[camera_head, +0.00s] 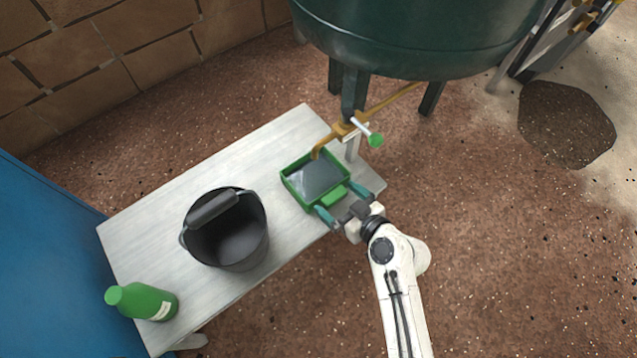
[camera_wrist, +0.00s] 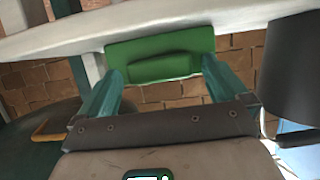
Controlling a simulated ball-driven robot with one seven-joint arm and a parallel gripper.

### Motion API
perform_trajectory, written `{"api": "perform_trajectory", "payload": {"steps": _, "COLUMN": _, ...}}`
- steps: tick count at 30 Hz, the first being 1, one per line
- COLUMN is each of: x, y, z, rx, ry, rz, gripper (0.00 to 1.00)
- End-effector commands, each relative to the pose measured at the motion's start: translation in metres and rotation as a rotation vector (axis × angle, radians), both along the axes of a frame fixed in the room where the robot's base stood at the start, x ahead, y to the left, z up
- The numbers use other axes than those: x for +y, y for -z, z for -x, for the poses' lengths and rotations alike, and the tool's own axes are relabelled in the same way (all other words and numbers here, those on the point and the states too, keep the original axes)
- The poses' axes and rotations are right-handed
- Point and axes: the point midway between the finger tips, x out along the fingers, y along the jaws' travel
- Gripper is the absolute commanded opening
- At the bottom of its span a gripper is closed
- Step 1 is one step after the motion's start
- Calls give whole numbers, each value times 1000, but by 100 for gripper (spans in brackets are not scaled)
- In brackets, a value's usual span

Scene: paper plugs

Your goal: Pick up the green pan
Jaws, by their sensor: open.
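The green pan (camera_head: 296,187) is a shallow rectangular tray with a dark grey inside, on the right end of the pale table, below the tap. Its near side carries a green handle (camera_head: 334,195). My gripper (camera_head: 344,200) is open, its two teal fingers pointing at the pan's near side, one on each side of the handle. In the wrist view the green pan (camera_wrist: 160,50) is straight ahead, and the open fingers of my gripper (camera_wrist: 160,82) reach toward its lower left and right. I cannot tell whether the fingers touch it.
A black bucket (camera_head: 226,235) stands left of the pan on the table (camera_head: 165,218). A green bottle (camera_head: 142,301) lies at the table's near left. A brass tap (camera_head: 345,128) from the dark green tank (camera_head: 415,45) hangs over the pan's far edge. Bare tabletop lies between bucket and pan.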

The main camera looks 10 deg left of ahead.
Motion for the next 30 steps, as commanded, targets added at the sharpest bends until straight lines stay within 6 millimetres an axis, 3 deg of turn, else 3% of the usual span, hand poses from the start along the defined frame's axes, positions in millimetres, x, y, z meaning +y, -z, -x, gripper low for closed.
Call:
{"api": "perform_trajectory", "payload": {"steps": 5, "x": 0, "y": -1, "z": 0, "rx": 0, "ry": 0, "rz": 0, "gripper": 98}}
{"api": "perform_trajectory", "payload": {"steps": 24, "x": 0, "y": -1, "z": 0, "rx": 0, "ry": 0, "rz": 0, "gripper": 37}}
{"api": "perform_trajectory", "payload": {"steps": 30, "x": 0, "y": -1, "z": 0, "rx": -1, "ry": 0, "rz": -2, "gripper": 37}}
